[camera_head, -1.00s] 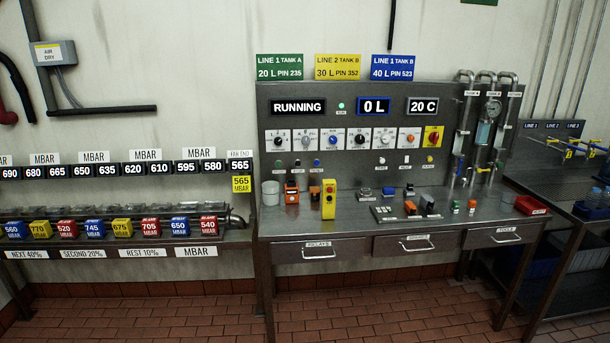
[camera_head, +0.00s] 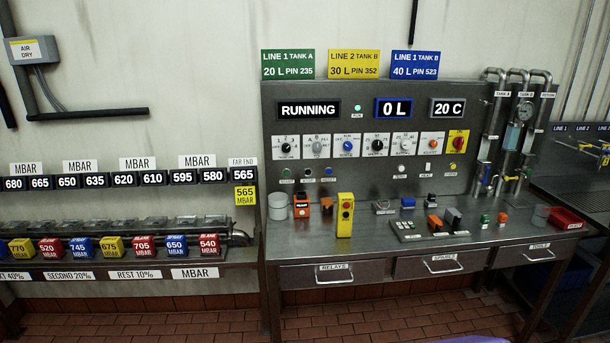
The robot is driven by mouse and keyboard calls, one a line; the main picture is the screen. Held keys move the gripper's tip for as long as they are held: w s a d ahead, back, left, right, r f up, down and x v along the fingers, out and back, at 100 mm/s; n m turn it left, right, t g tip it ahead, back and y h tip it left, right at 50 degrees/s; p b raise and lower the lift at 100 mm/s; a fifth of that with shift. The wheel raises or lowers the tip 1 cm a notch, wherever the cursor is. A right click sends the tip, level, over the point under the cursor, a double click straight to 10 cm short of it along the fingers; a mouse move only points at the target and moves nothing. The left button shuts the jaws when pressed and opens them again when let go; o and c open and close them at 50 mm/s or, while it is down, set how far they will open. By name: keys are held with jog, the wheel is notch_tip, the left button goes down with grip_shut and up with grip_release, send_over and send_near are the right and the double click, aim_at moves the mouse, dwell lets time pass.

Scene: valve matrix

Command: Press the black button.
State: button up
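The control panel (camera_head: 370,104) stands upright at the back of a metal workbench (camera_head: 370,250). A row of three small push buttons sits low on its left side: a green button (camera_head: 286,173), a dark button (camera_head: 307,172) and a blue button (camera_head: 328,172). The middle one looks dark, but it is too small to tell if it is truly black. Pale buttons (camera_head: 401,168) and a yellow button (camera_head: 452,168) sit further right. My gripper is not in view.
Rotary switches (camera_head: 348,146) line the panel above the buttons. A yellow pendant control (camera_head: 345,214), an orange device (camera_head: 301,206) and a white cup (camera_head: 277,205) stand on the bench. Pipes (camera_head: 515,120) rise at right. Red tiled floor (camera_head: 200,320) lies in front.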

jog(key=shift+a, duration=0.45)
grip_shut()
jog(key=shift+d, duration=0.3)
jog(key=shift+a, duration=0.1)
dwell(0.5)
